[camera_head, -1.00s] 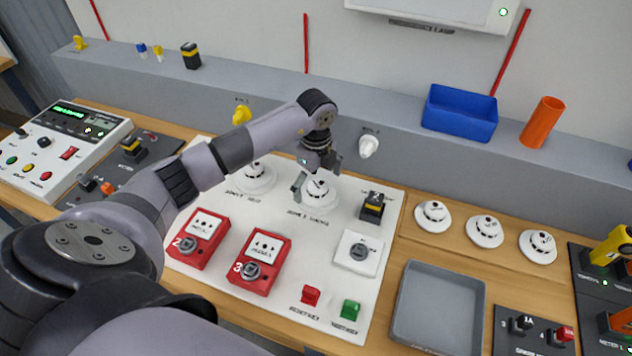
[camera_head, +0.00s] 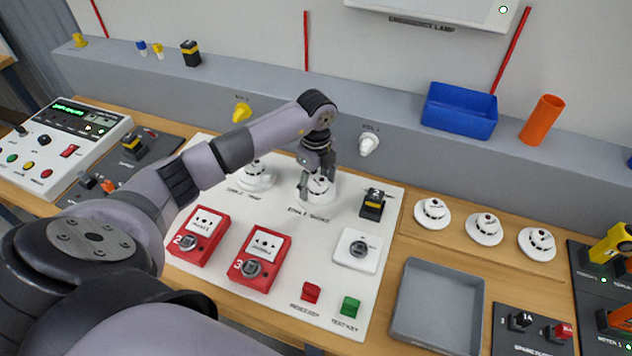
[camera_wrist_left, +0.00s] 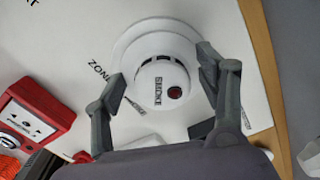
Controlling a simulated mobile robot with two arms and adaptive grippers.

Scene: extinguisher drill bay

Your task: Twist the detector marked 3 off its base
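The white detector (camera_head: 319,188) sits on its round base on the white board, below my left gripper in the head view. Its printed zone label is small, and I cannot read the number surely. In the wrist view the fingers of my left gripper (camera_wrist_left: 162,84) stand apart around the detector, with narrow gaps seeming to show. My right gripper is not in view.
Another detector (camera_head: 255,176) stands close to the left on the board. Red call points (camera_head: 262,259), a black-and-yellow device (camera_head: 373,205) and a white key switch (camera_head: 358,250) are nearby. A grey tray (camera_head: 437,305) lies empty to the right. Several loose detectors (camera_head: 485,229) lie beyond.

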